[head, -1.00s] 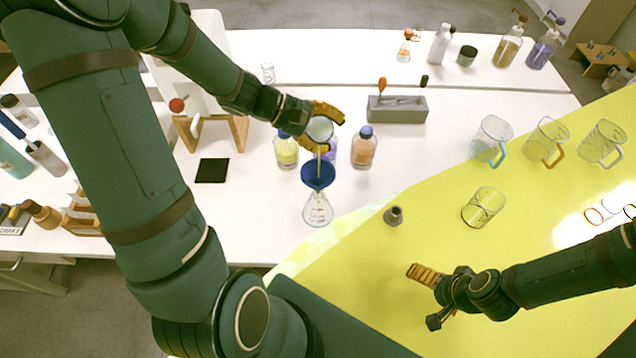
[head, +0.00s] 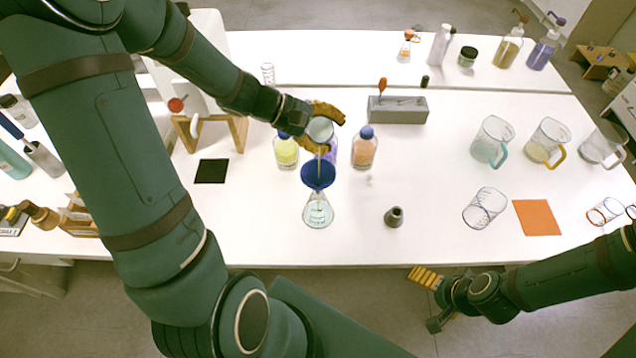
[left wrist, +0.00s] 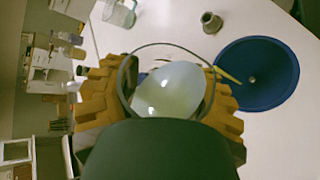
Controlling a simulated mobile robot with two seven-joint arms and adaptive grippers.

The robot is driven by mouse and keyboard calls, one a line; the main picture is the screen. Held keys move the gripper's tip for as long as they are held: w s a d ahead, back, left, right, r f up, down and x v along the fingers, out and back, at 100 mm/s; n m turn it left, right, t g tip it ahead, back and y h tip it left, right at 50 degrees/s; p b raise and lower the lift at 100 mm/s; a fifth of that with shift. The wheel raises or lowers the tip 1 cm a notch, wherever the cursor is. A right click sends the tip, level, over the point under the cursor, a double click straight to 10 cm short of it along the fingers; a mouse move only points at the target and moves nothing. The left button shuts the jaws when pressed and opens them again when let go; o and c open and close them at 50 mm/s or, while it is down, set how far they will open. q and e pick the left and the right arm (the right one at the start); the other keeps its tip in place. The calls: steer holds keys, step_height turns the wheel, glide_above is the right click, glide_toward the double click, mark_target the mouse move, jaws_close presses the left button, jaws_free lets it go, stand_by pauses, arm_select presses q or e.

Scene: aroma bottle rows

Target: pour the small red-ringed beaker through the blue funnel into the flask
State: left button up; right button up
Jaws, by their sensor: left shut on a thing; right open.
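My left gripper (head: 322,128) is shut on a small clear beaker (head: 320,129) and holds it tilted above the blue funnel (head: 318,174). In the left wrist view the beaker (left wrist: 168,88) holds pale liquid, and a thin yellowish stream runs from its lip towards the funnel (left wrist: 256,74). A red ring on the beaker cannot be made out. The funnel sits in the neck of a clear conical flask (head: 318,210), which stands upright with a little pale liquid low inside. My right gripper (head: 430,299) is open and empty, off the table's front edge.
Bottles with yellow (head: 286,151) and orange (head: 364,149) contents stand behind the funnel; a purple one is partly hidden. A grey stopper-like piece (head: 394,217) stands to the right. Farther right are a clear glass (head: 485,208), several jugs and an orange square (head: 537,217).

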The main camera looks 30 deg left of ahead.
arm_select(q)
steer(key=shift+f+b, duration=0.15)
steer(key=shift+b, duration=0.7)
stand_by(0.7)
steer(key=shift+m+t+b, duration=0.3)
steer(key=shift+t+b, duration=0.1)
steer(key=shift+b, duration=0.45)
stand_by(2.1)
steer(key=shift+r+b, duration=0.25)
steer(key=shift+b, duration=0.85)
stand_by(1.3)
steer(key=shift+r+m+t+y, duration=0.15)
steer(key=shift+m+t+y, duration=0.15)
steer(key=shift+m+t, duration=0.1)
stand_by(0.7)
